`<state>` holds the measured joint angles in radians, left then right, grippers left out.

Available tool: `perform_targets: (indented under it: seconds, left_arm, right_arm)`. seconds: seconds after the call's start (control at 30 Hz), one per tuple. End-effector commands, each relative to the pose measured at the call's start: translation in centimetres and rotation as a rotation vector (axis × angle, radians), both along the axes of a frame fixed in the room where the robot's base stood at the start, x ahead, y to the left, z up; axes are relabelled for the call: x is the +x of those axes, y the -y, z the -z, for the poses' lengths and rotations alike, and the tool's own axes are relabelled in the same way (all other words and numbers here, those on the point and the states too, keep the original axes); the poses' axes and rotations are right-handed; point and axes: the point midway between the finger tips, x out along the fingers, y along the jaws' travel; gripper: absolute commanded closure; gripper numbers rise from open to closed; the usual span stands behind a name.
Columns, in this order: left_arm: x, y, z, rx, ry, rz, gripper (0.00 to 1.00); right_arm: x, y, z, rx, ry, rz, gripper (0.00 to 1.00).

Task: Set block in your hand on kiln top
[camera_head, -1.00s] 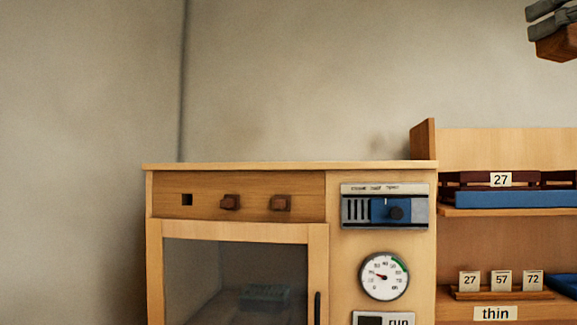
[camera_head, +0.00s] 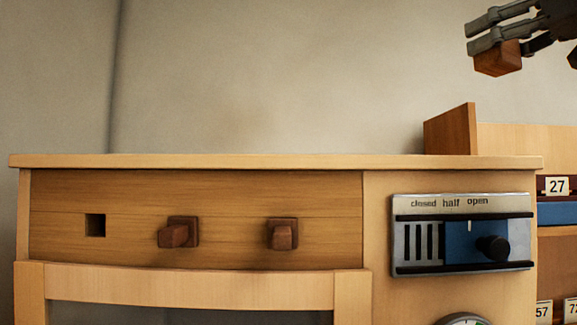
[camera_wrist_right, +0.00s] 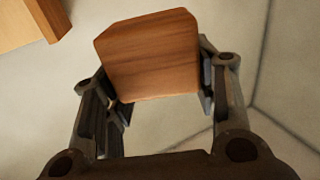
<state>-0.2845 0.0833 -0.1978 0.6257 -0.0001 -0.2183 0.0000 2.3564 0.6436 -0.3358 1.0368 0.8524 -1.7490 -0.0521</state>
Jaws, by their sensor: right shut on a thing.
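The block (camera_head: 497,60) is a small reddish-brown wooden piece at the upper right of the head view. In the right wrist view the block (camera_wrist_right: 150,55) sits between the two fingers of the gripper (camera_wrist_right: 158,100). The kiln top (camera_head: 270,161) is a flat, pale wooden slab seen nearly edge-on. Its upper surface hardly shows, but nothing is seen standing on it. My left gripper is not in view.
The kiln front has two brown pegs (camera_head: 178,233), a square hole (camera_head: 95,225) and a slider panel (camera_head: 462,234) marked closed, half, open. A wooden shelf unit (camera_head: 450,131) rises at the right behind the kiln. The space above the kiln top is clear.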

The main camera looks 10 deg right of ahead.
Motion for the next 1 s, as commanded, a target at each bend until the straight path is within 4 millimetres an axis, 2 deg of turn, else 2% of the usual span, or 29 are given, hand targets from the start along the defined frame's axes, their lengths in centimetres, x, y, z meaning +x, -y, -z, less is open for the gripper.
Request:
perform_targets:
  seconds: [0.17, 0.27, 0.4, 0.63, 0.8, 1.0]
  left_arm:
    - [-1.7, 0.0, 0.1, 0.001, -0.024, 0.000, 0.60]
    - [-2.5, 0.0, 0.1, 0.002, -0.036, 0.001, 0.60]
    - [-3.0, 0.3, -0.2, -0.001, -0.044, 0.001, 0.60]
    - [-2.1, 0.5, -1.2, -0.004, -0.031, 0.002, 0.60]
    - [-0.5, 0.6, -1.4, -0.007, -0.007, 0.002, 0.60]
    - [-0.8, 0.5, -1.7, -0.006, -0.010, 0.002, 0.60]
  right_arm:
    - [0.2, -0.2, 0.1, -0.001, 0.001, 0.000, 0.72]
    - [1.1, -1.0, 0.7, -0.002, -0.002, 0.000, 0.72]
    - [3.3, -3.0, 2.0, -0.005, -0.003, 0.000, 0.72]
    - [6.9, -6.7, 4.3, -0.005, -0.003, -0.001, 0.72]
    - [8.3, -8.0, 7.1, -0.002, -0.002, 0.001, 0.72]
    - [9.4, -9.1, 9.0, 0.000, 0.000, 0.001, 0.72]
